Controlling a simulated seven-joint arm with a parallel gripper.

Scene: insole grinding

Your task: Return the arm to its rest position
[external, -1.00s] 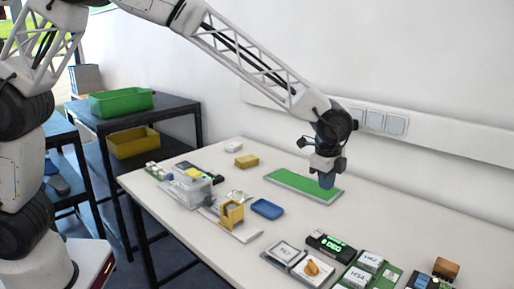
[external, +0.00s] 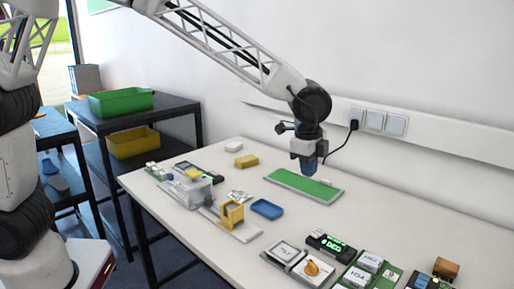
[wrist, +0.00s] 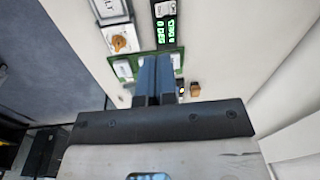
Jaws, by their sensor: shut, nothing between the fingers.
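My gripper (external: 310,168) hangs from my arm above the far side of the white table (external: 240,150), over the right part of the green mat (external: 300,184). It is shut and empty. In the wrist view its two blue fingers (wrist: 156,103) lie together, pointing toward the table. My arm reaches in from the upper left, with the wrist tilted downward. The gripper touches nothing that I can see.
A grey device with a yellow holder (external: 232,212), a blue dish (external: 267,209) and a yellow block (external: 246,161) stand left. A lit display (external: 331,246), green boards (external: 368,270) and a brown block (external: 446,267) stand front right. Wall sockets (external: 375,121) are behind.

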